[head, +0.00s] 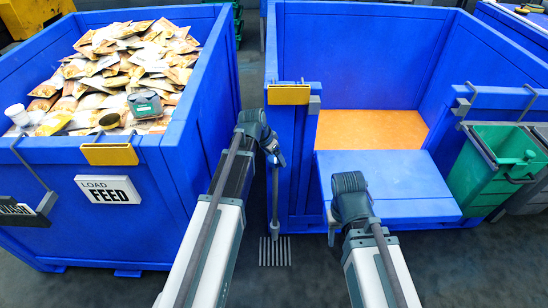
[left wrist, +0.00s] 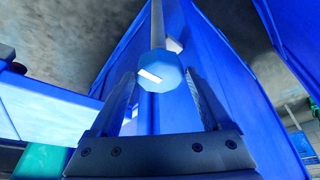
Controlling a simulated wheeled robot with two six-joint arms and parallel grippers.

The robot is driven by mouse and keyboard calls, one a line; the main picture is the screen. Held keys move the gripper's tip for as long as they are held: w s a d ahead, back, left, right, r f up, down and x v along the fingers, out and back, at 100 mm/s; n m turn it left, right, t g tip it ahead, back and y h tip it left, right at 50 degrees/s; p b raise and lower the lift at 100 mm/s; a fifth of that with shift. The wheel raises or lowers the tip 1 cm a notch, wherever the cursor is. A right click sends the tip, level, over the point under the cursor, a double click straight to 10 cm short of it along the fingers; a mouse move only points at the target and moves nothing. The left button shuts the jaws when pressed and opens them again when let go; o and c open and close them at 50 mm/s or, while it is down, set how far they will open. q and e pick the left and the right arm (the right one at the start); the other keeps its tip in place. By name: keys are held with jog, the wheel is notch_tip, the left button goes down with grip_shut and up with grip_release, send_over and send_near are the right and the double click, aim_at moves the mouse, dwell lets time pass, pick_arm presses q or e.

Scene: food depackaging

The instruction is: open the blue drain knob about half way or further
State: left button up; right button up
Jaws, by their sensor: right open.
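The blue drain knob (left wrist: 163,71) is a light blue, many-sided knob with a white mark, at the end of a grey rod in the left wrist view. My left gripper (left wrist: 160,86) is open, with one finger on each side of the knob and small gaps showing. I cannot tell whether the knob is between the fingertips or just beyond them. In the head view my left gripper (head: 275,161) is at the top of an upright rod (head: 275,200) beside the right bin, and the knob is mostly hidden. My right gripper (head: 333,232) is open and empty in front of the bin's lowered flap.
A floor grate (head: 275,251) lies below the rod. The right blue bin (head: 345,45) has an orange floor (head: 370,130) and a lowered flap (head: 400,178). A green bucket (head: 490,172) hangs at right.

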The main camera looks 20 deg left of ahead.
pick_arm(q)
jog(key=c, duration=1)
jog(key=shift+o, duration=0.2)
jog(key=shift+n, duration=0.4)
jog(key=n+y, duration=0.1)
jog(key=n, duration=0.2)
jog(key=shift+s+d+n+t+y, duration=0.1)
jog(key=shift+d+n+t+y, duration=0.1)
jog(key=shift+n+t+y, duration=0.2)
jog(key=n+y, duration=0.2)
jog(key=n, duration=0.3)
jog(key=shift+d+n, duration=0.1)
jog(key=shift+n, duration=0.2)
jog(key=n, duration=0.1)
jog(key=n+g+y, duration=0.1)
jog(key=n, duration=0.3)
jog(key=shift+w+d+g+y, duration=0.15)
jog(key=shift+w+g+y, duration=0.15)
jog(key=shift+y, duration=0.1)
jog(key=n, duration=0.2)
jog(key=n+g, duration=0.1)
jog(key=n, duration=0.2)
jog(key=shift+g+y, duration=0.3)
jog(key=shift+y, duration=0.1)
